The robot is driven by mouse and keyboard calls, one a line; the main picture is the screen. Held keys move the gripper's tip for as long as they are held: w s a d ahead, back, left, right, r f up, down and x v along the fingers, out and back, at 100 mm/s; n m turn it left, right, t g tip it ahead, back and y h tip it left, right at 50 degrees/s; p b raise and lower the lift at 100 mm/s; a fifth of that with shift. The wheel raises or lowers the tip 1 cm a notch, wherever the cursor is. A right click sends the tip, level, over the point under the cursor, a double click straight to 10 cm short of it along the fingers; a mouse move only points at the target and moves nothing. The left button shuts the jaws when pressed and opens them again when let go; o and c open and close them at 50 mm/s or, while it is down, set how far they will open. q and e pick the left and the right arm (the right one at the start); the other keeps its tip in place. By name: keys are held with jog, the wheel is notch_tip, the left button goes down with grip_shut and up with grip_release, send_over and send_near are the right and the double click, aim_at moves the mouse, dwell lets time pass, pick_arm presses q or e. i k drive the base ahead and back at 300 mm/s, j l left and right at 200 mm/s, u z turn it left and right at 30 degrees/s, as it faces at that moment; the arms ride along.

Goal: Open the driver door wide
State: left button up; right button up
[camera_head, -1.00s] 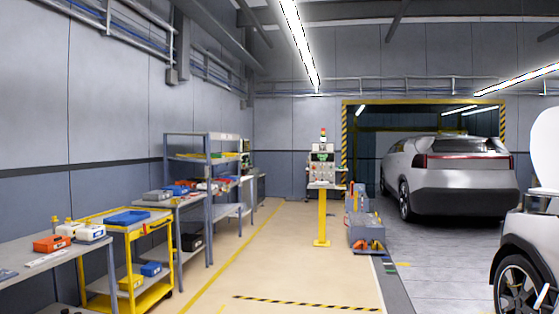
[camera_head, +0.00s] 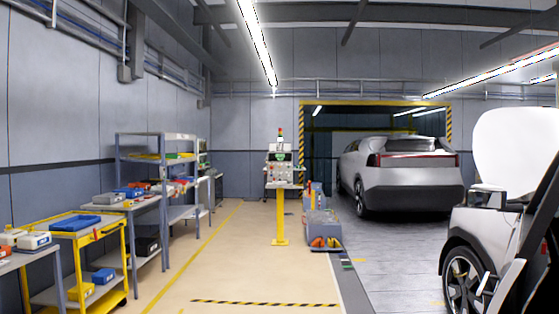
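The near white car (camera_head: 462,232) stands at the right edge of the head view, with only part of it in frame. A large white panel (camera_head: 515,150) stands up above it, looking like a raised hood. One wheel (camera_head: 465,283) shows below. A dark slanted part with a pale edge runs down the far right; I cannot tell whether it belongs to the driver door. No door handle can be made out. Neither of my grippers is in view.
A grey car (camera_head: 405,180) stands farther back by the striped doorway. A yellow-post console (camera_head: 281,215) and grey bins (camera_head: 321,230) stand mid-floor. A yellow cart (camera_head: 75,245) and shelves (camera_head: 160,180) line the left wall. The beige floor (camera_head: 235,270) between is clear.

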aim_at(533, 246)
jog(key=i+l+z, duration=0.35)
jog(key=l, duration=0.25)
jog(key=i+l+z, duration=0.25)
jog(key=l+z, duration=0.15)
jog(key=l, duration=0.15)
jog(key=i+l+z, duration=0.35)
jog(key=i+j+z, duration=0.15)
jog(key=j, duration=0.25)
jog(key=i+j+z, duration=0.2)
jog(key=j, duration=0.25)
jog(key=i+j+z, duration=0.15)
jog(key=j, duration=0.35)
jog(key=i+j+z, duration=0.15)
jog(key=j, duration=0.35)
jog(key=i+j+z, duration=0.2)
jog(key=j, duration=0.3)
jog(key=j+z, duration=0.15)
jog(key=j, duration=0.35)
jog(key=l+z, duration=0.15)
jog(key=l, duration=0.15)
